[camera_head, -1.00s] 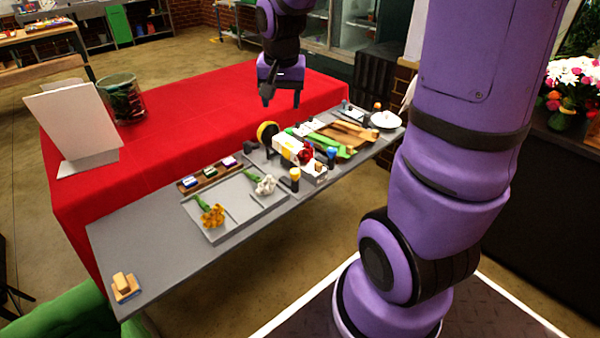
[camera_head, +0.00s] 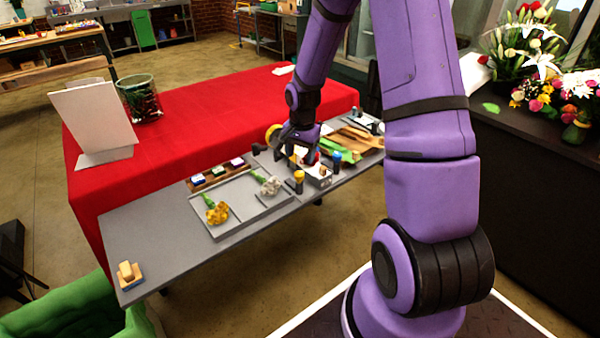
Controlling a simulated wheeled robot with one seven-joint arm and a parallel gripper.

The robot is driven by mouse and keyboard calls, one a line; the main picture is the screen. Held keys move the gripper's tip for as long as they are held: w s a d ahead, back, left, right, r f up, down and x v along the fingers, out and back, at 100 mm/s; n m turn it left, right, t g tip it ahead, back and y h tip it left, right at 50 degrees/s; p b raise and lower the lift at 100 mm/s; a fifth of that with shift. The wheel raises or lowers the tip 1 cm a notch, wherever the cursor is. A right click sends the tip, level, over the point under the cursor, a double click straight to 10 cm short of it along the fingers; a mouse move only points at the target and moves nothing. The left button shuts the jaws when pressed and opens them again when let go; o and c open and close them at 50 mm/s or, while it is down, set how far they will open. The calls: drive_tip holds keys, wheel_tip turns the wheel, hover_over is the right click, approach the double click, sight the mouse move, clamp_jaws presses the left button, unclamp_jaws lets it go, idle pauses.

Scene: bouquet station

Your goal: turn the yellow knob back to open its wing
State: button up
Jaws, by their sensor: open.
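The yellow knob (camera_head: 299,175) is a small yellow cap on a dark post at the front of the grey table. It stands at the front left corner of a white fixture (camera_head: 319,177), whose wing I cannot make out clearly. A blue-topped knob (camera_head: 337,155) stands to its right. My gripper (camera_head: 293,160) is open and low over the fixture, just behind the yellow knob in the picture. The gripper hides part of the fixture and most of the red bloom there. I cannot tell whether a finger touches anything.
A grey tray (camera_head: 232,224) with yellow and white flowers lies left of the fixture. A yellow round roll (camera_head: 273,135) stands close behind my gripper. Green and brown wraps (camera_head: 341,143) lie to the right. The table's left part is mostly clear.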

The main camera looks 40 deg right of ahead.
sight(300, 173)
wheel_tip(300, 173, down, 7)
drive_tip(key=shift+w+f, duration=0.1)
drive_tip(key=shift+f, duration=0.05)
idle(0.4)
drive_tip(key=c, duration=0.9)
